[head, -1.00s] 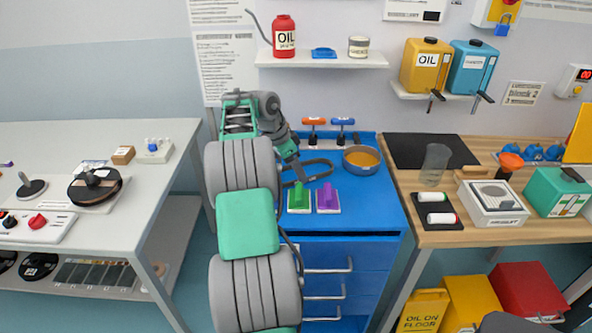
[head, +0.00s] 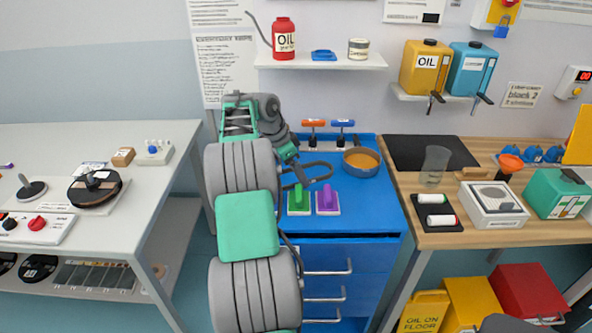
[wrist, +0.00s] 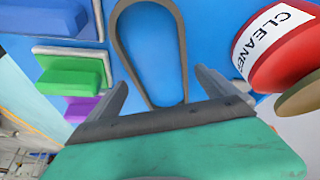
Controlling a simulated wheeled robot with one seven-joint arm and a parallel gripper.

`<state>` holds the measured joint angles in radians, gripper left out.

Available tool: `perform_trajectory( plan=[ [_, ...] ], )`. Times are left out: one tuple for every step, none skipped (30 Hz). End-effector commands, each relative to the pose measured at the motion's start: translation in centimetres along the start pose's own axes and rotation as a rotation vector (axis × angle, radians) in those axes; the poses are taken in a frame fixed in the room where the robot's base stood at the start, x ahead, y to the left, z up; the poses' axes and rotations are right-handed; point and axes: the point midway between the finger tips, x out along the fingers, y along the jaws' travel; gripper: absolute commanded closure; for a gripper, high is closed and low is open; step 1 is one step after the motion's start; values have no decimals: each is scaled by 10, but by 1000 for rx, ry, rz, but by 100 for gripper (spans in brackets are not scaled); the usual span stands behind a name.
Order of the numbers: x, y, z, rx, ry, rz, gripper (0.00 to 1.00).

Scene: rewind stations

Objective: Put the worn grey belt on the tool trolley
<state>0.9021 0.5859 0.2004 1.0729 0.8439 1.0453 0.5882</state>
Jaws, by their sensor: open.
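The worn grey belt (head: 325,164) is a narrow closed loop over the blue top of the tool trolley (head: 386,212). It appears to lie flat there.
In the wrist view a red cleaner can (wrist: 283,47) is close right of my gripper, and a blue block (wrist: 45,18) is at upper left.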

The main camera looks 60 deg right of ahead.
Motion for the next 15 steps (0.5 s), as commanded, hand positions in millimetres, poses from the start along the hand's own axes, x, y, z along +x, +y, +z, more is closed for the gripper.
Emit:
perform_trajectory(
  plan=[
    [-10,-2,0,0,1,-5,3],
    [-16,-2,-1,1,1,-5,3],
    [-26,-2,-1,0,1,-5,3],
    [-34,-2,-1,0,0,-5,3],
    [-43,-2,-1,0,1,-5,3],
    [-55,-2,-1,0,1,-6,3],
    [-64,-2,-2,1,1,-6,3],
    [-72,-2,-2,0,0,-5,3],
    [-83,-2,-2,-1,0,-5,3],
    [-90,-1,-2,0,1,-4,3],
    [-96,-1,-2,0,1,-3,3],
    [-103,-1,-2,1,0,-4,3],
    [-108,-1,-2,0,0,-3,3],
    [-112,-1,-1,-1,0,-2,3],
    [-115,-1,-1,0,0,-2,3]
  ],
)
